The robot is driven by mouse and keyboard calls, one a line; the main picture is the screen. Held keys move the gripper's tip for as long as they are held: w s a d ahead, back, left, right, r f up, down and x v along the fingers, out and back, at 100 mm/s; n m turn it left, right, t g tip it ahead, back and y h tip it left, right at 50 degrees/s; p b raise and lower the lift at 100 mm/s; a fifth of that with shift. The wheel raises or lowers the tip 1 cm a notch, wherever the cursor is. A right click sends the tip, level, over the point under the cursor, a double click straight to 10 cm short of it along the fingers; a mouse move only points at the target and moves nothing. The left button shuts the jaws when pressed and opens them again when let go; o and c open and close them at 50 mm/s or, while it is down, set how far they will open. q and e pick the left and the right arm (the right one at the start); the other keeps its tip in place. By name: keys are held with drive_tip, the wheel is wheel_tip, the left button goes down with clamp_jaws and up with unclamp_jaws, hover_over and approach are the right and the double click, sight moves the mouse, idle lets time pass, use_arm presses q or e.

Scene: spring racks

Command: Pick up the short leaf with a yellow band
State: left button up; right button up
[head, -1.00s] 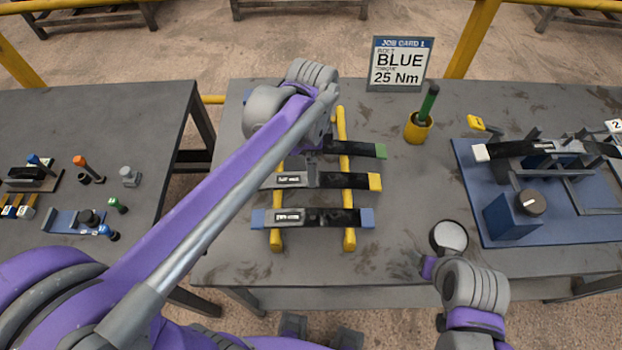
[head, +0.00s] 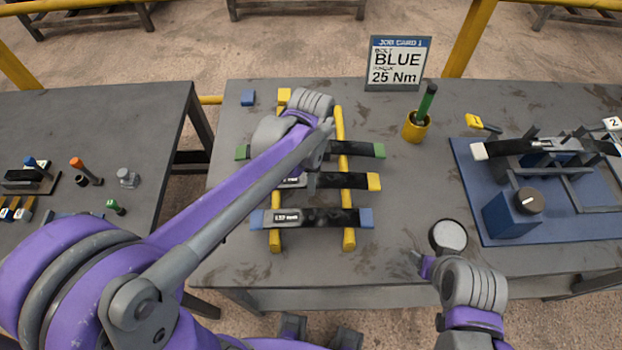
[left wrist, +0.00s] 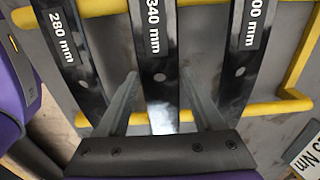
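The yellow-banded leaf (head: 345,181) is the middle of three dark leaves lying across two yellow rails. Its yellow right end shows in the head view; my left arm hides part of its left half. My left gripper (left wrist: 160,76) is open over the rack. In the left wrist view its fingers stand on either side of the middle leaf (left wrist: 154,45), labelled 340 mm. Whether they touch it, I cannot tell. My right gripper (head: 418,258) is near the table's front, beside a round pale-topped object; its opening is unclear.
The blue-banded leaf (head: 318,218) lies in front and the green-banded leaf (head: 362,150) behind. A yellow cup (head: 416,128) with a green-handled tool and a blue fixture board (head: 475,205) are to the right.

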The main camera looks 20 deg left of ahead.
use_arm(q)
clamp_jaws()
drive_tip(key=shift+r, duration=0.1)
